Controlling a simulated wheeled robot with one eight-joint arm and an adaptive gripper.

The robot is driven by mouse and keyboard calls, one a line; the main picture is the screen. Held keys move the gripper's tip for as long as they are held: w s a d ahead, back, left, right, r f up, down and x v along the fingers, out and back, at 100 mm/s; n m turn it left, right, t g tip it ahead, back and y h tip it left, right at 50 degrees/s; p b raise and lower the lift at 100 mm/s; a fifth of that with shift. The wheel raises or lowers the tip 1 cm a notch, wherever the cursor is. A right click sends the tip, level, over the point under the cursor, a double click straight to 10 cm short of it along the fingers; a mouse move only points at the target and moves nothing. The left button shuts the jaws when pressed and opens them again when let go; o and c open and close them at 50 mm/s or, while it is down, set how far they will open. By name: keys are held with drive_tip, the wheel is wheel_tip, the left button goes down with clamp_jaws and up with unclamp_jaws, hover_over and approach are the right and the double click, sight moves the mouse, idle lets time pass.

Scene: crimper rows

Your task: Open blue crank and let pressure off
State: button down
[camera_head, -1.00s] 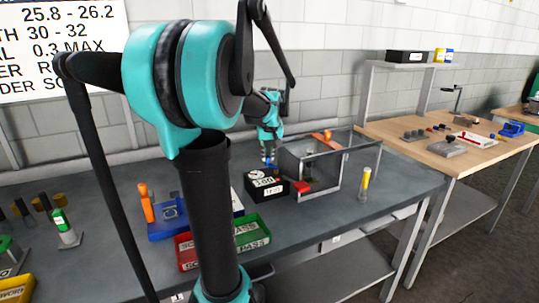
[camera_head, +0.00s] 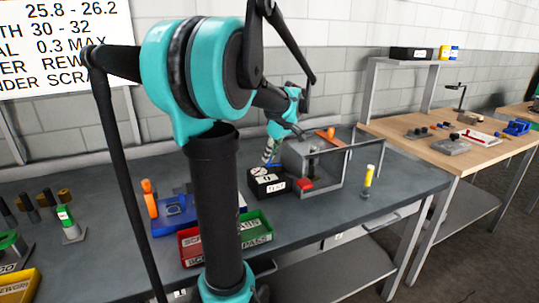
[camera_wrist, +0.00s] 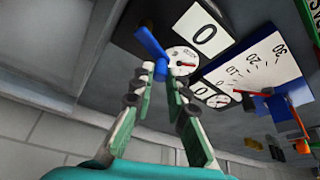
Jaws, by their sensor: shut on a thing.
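The black box (camera_head: 268,187) stands on the grey bench beside a clear-walled enclosure (camera_head: 322,165). Its front label reads 0. My gripper (camera_head: 269,164) is at the top of the box, with my arm reaching in from the upper right. In the wrist view, the blue crank (camera_wrist: 150,42) shows its lever beyond my fingertips and its hub between them. My gripper (camera_wrist: 160,88) is shut on it. Beside the crank is a round white gauge (camera_wrist: 182,60) with a red needle, and a white card reading 0 (camera_wrist: 204,34). My fingers hide part of the hub.
A red tray (camera_head: 205,246) and a green tray (camera_head: 255,230) lie at the bench front. A blue fixture with an orange handle (camera_head: 150,198) stands behind them. A yellow-topped post (camera_head: 368,178) stands right of the enclosure. A wooden table (camera_head: 470,150) is further right.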

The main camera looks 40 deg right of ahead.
drive_tip(key=shift+n, duration=0.3)
drive_tip(key=c, duration=1.8)
unclamp_jaws()
drive_tip(key=shift+s+r, duration=0.1)
drive_tip(key=v, duration=1.1)
drive_tip(key=shift+s+r, duration=0.1)
drive_tip(key=shift+r, duration=0.3)
